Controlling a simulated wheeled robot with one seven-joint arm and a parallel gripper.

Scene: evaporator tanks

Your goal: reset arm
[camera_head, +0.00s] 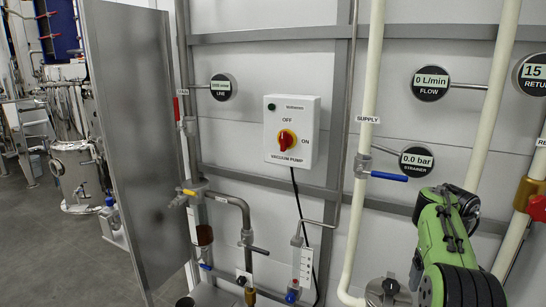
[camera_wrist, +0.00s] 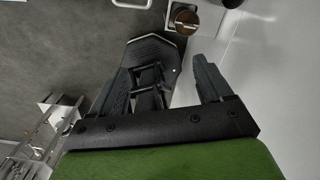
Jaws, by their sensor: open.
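My gripper (camera_wrist: 161,64) shows in the wrist view with its two dark fingers spread apart. No object is held between the fingers. A dark ribbed part with a linkage lies behind the left finger, and I cannot tell what it is. In the head view my green and black arm stands folded at the lower right, in front of the panel wall. The gripper itself cannot be made out there.
A vacuum pump switch box (camera_head: 291,133) is on the wall. A supply pipe (camera_head: 366,120) with a blue-handled valve (camera_head: 389,176) runs left of my arm. A return pipe with a brass fitting (camera_head: 527,193) is at the right. A metal partition (camera_head: 128,120) stands left. Open floor (camera_head: 55,255) lies beyond it.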

